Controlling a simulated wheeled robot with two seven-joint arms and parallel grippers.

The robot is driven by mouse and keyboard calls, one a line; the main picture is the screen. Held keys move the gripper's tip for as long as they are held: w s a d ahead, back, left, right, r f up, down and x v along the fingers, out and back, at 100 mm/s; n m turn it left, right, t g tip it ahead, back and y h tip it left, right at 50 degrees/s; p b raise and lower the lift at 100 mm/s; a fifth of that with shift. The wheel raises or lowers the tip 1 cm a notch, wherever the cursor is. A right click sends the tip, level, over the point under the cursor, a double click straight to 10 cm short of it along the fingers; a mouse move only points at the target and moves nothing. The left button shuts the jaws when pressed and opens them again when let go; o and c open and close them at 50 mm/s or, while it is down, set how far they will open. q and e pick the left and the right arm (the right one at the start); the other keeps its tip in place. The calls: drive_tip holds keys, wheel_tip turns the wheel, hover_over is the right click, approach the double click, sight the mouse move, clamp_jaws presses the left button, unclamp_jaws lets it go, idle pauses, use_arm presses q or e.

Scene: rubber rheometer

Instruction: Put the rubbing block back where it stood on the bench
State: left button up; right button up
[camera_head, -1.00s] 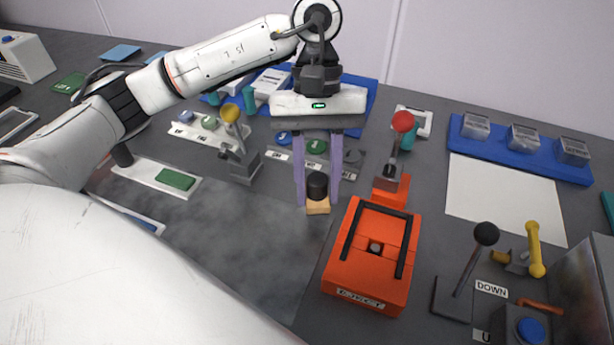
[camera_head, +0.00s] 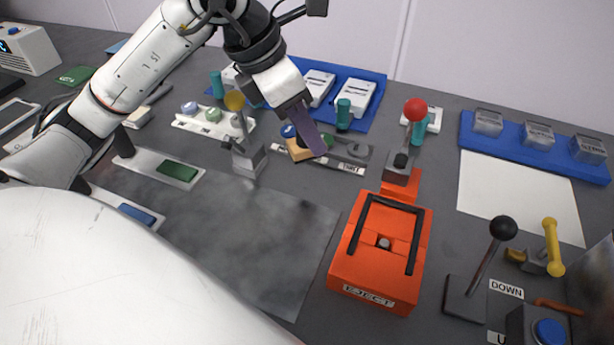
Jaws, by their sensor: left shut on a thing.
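The rubbing block shows as a tan wooden piece (camera_head: 299,151), partly hidden behind my left gripper's finger. My left gripper (camera_head: 308,142) has purple fingers and is shut on the block. It reaches in from the upper left, tilted, over the labelled strip in the middle of the bench. The block's black knob is hidden by the gripper. I cannot tell whether the block is clear of the bench or touching it. My right gripper is not in view.
An orange device (camera_head: 383,255) stands right of centre, with a red-knobbed lever (camera_head: 414,110) behind it. A blue tray (camera_head: 370,88) lies behind. A grey mat (camera_head: 245,235) in front is bare.

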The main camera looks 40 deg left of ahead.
sight(292, 146)
use_arm(q)
wheel_tip(292, 146, down, 8)
drive_tip(key=shift+f+b, duration=0.1)
drive_tip(key=shift+b, duration=0.2)
drive_tip(key=o, duration=1.1)
drive_tip(key=shift+f, duration=0.1)
drive_tip(key=shift+s+r, duration=0.1)
drive_tip(key=shift+r, duration=0.3)
drive_tip(key=v, duration=1.1)
drive_tip(key=shift+s+a+r, duration=0.1)
drive_tip(key=shift+a+r, duration=0.05)
drive_tip(key=shift+r, duration=0.05)
